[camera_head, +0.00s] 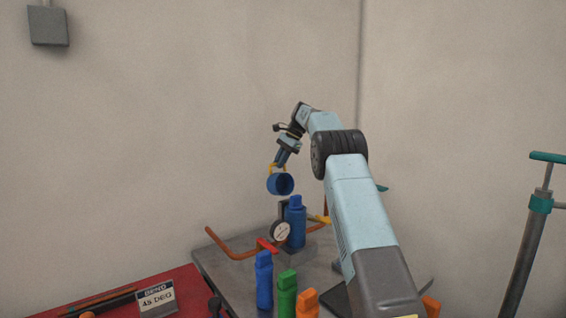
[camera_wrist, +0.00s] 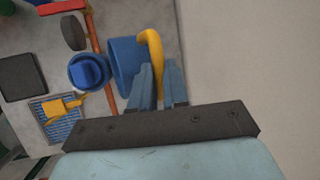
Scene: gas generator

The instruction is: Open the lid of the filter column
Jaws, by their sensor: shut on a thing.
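My gripper (camera_head: 278,163) is shut on the yellow handle (camera_wrist: 153,50) of a blue cup-shaped lid (camera_head: 280,184). The lid hangs tilted in the air, its hollow side showing in the head view, above and slightly left of the blue filter column (camera_head: 296,228). The lid is apart from the column, whose narrower blue upper part is exposed. In the wrist view the lid (camera_wrist: 126,66) is just ahead of the fingers, with the column (camera_wrist: 88,72) to its left, seen from above. The handle's part between the fingers is partly hidden.
A round gauge (camera_head: 280,231) and a red handle (camera_head: 267,245) sit by the column. An orange-brown pipe (camera_head: 232,250) runs along the grey table (camera_head: 212,262). Blue (camera_head: 264,278), green (camera_head: 287,293) and orange (camera_head: 306,302) bottles stand in front. A teal-handled pump (camera_head: 527,250) stands at right.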

